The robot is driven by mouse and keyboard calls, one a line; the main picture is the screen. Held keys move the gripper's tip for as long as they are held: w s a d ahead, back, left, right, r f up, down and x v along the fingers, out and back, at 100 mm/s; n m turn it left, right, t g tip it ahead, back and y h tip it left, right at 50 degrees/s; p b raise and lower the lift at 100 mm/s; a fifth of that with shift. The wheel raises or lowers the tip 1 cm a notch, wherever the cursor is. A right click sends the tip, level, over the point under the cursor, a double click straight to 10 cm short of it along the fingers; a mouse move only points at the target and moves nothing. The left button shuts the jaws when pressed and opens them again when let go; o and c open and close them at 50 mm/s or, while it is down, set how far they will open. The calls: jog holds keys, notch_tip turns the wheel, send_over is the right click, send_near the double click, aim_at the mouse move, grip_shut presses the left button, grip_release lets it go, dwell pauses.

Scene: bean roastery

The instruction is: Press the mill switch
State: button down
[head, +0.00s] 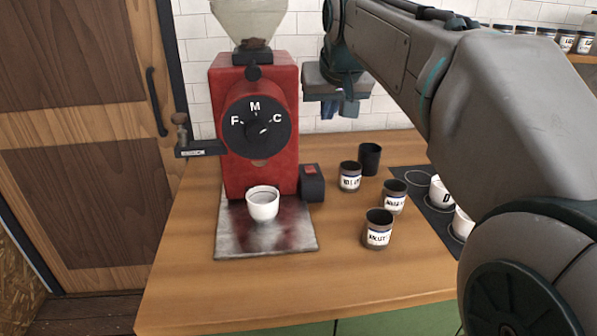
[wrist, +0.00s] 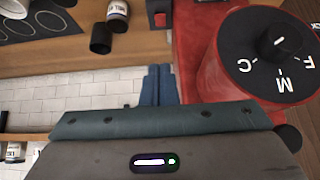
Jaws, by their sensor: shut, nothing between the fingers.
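The red mill (head: 228,150) stands on the wooden counter, with a dial lettered F, M and C (head: 257,126) on its front. The mill switch (head: 311,170) is a red button on a small dark box at the mill's lower right side. It also shows at the top of the wrist view (wrist: 159,19). My gripper (head: 340,110) hangs in the air right of the mill, above the switch and apart from it. In the wrist view its blue fingers (wrist: 157,72) are together and empty, beside the red mill body.
A white cup (head: 263,206) stands on the metal plate (head: 235,240) under the mill. Several dark labelled jars (head: 378,234) stand right of the switch. A dark mat (head: 405,178) with white cups lies farther right, partly behind my arm. The front of the counter is clear.

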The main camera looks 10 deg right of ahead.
jog(key=shift+w+b, duration=0.3)
jog(key=shift+w, duration=0.5)
jog(key=b, duration=0.2)
send_over(310, 170)
jog(key=s, duration=0.2)
notch_tip(310, 170, down, 16)
jog(key=shift+s+d+r, duration=0.1)
jog(key=shift+r, duration=0.15)
notch_tip(310, 170, down, 3)
jog(key=shift+r+b, duration=0.15)
jog(key=shift+b, duration=0.15)
jog(key=shift+s+f, duration=0.1)
jog(key=shift+f, duration=0.65)
